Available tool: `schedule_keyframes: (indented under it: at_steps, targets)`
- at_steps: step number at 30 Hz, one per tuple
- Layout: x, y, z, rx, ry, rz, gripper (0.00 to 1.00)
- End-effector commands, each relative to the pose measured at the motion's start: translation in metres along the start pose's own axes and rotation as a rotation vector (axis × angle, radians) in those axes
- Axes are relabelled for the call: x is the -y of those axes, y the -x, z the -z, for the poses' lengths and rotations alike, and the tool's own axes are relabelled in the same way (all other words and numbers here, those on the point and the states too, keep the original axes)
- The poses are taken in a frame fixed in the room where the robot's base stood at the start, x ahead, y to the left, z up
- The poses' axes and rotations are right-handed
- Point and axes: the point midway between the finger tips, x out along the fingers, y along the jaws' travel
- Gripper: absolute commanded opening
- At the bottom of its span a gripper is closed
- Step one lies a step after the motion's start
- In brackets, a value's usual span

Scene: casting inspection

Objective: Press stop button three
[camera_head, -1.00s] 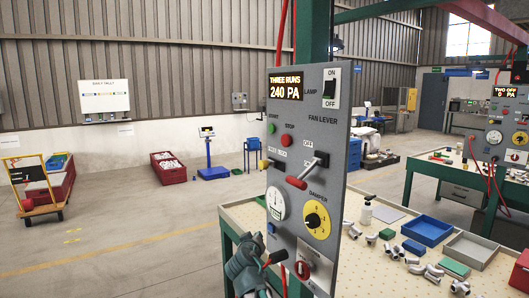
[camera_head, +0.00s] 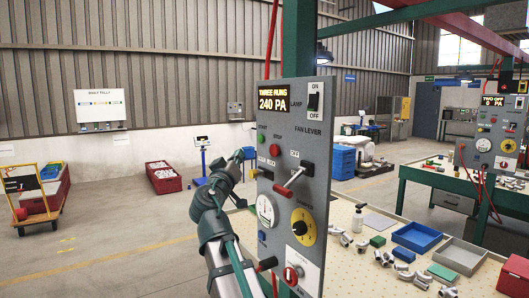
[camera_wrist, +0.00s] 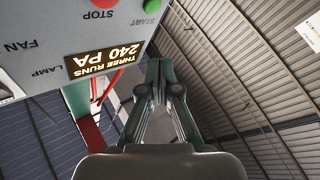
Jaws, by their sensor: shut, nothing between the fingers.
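The grey panel (camera_head: 302,150) has a lit display (camera_head: 278,98) reading "THREE RUNS 240 PA". Its red stop button (camera_head: 275,149) sits under the word STOP, right of the green start button (camera_head: 262,140). In the wrist view, which is turned over, the red stop button (camera_wrist: 104,3) and green start button (camera_wrist: 152,5) are at the top edge, partly cut off. My gripper (camera_head: 239,155) is shut and empty, just left of the panel's left edge near button height. In the wrist view my gripper (camera_wrist: 158,66) points past the panel's side, apart from the buttons.
The panel also carries a red-handled fan lever (camera_head: 288,185), a gauge (camera_head: 265,210), a yellow damper dial (camera_head: 303,227) and a lamp switch (camera_head: 313,102). A second panel (camera_head: 498,125) reads "TWO OFF 0 PA" at right.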

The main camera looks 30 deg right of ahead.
Motion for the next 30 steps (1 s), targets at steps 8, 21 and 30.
schedule_keyframes:
  at_steps: [8, 21, 30]
  targets:
    - [-0.001, 0.000, 0.000, 0.000, 0.000, -0.001, 0.00]
    - [-0.015, -0.018, -0.011, 0.001, 0.002, -0.002, 0.00]
    - [-0.034, -0.045, -0.030, 0.001, 0.001, -0.001, 0.00]
